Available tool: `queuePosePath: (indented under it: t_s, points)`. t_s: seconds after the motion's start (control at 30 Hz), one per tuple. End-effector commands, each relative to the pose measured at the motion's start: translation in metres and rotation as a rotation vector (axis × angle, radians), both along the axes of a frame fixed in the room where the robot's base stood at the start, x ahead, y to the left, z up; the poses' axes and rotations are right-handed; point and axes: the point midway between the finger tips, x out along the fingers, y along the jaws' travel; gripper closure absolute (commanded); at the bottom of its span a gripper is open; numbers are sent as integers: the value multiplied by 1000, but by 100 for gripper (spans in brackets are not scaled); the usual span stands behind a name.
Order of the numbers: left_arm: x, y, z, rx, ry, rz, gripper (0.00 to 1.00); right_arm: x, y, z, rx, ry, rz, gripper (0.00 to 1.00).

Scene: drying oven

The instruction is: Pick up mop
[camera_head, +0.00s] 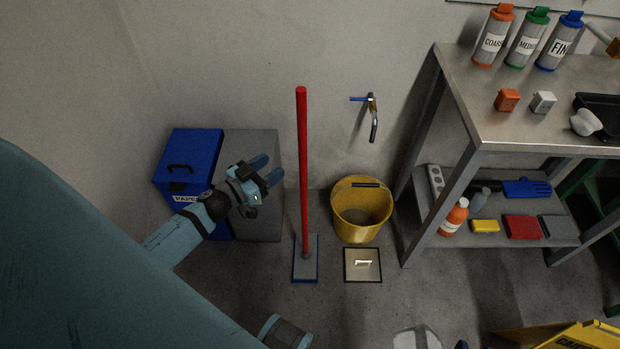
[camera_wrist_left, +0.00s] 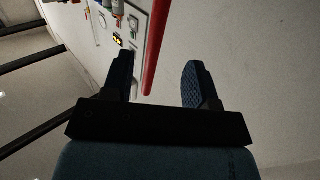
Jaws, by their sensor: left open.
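The mop stands upright near the wall, with a long red handle (camera_head: 302,170) and a flat grey-blue head (camera_head: 305,270) on the floor. My left gripper (camera_head: 268,171) is open and empty, just left of the handle in the head view. In the left wrist view, the red handle (camera_wrist_left: 156,45) shows beyond the gap between the two open fingers (camera_wrist_left: 165,85). It does not look gripped; I cannot tell how far it is from the fingertips. My right gripper is not in view.
A blue bin (camera_head: 187,160) and grey box (camera_head: 262,222) stand left of the mop. A yellow bucket (camera_head: 361,225) stands to its right, below a wall tap (camera_head: 373,118), with a floor hatch (camera_head: 377,265) in front. A metal workbench (camera_head: 466,100) fills the right side.

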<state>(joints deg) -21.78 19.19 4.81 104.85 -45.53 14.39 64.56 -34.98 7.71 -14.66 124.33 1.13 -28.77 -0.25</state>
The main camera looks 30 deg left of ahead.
Motion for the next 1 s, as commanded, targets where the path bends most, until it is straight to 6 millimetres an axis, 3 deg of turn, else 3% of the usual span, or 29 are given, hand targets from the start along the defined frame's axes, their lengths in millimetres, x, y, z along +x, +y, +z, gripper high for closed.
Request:
queuePosePath:
  t_s: [0.3, 1.0]
  points:
    - [59, -14, 1, 2, -5, -1, 47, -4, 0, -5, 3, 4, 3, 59]
    - [129, -32, -2, 1, -2, -1, 47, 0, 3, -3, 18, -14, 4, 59]
